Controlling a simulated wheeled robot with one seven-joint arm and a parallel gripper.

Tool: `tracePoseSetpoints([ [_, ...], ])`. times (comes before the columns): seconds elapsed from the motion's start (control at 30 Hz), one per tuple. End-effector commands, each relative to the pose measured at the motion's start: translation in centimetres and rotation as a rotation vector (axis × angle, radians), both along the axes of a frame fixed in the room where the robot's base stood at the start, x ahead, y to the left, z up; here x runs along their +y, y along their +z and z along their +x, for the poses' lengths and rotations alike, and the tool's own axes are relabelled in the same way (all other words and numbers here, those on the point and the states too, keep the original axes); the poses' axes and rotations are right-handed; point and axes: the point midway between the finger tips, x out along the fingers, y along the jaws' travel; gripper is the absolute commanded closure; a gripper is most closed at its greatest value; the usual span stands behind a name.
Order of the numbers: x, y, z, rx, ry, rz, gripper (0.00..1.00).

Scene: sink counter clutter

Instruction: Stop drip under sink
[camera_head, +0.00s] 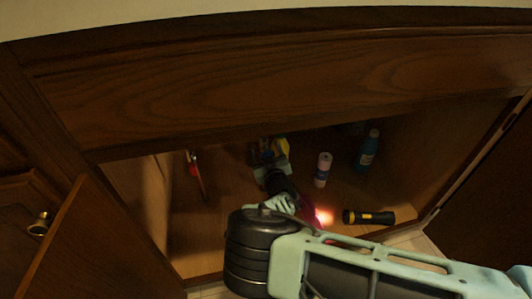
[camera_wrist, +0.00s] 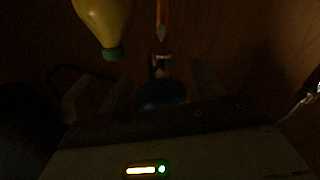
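My gripper (camera_head: 268,160) reaches into the open cabinet under the sink, toward its back. In the wrist view my gripper (camera_wrist: 162,88) has its two fingers apart. A dark blue rounded thing (camera_wrist: 163,95) shows between them, with a small pale and dark piece (camera_wrist: 160,66) beyond it. I see no clear contact with the fingers, and the view is very dark. A yellow bottle with a green cap (camera_wrist: 103,18) is at upper left there; yellow also shows beside the gripper in the head view (camera_head: 283,147). I cannot make out a pipe, valve or drip.
A white bottle (camera_head: 323,170) and a teal bottle (camera_head: 368,148) stand right of my gripper. A black and yellow flashlight (camera_head: 369,217) lies near the front. A red-orange tool (camera_head: 196,175) is at left. The cabinet's upper front panel (camera_head: 260,85) overhangs the opening.

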Motion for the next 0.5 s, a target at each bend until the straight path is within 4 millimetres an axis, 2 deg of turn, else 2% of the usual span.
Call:
tracePoseSetpoints([
  [0.03,0.00,0.00,-0.01,0.000,0.000,0.000,0.47],
  [0.13,-0.01,-0.01,-0.02,0.000,0.000,0.000,0.74],
  [0.17,-0.01,-0.01,-0.02,0.000,0.000,0.000,0.78],
  [0.33,-0.07,0.09,0.00,0.008,-0.002,0.022,0.77],
  [0.5,-0.12,0.28,0.06,0.046,-0.005,0.151,0.77],
])
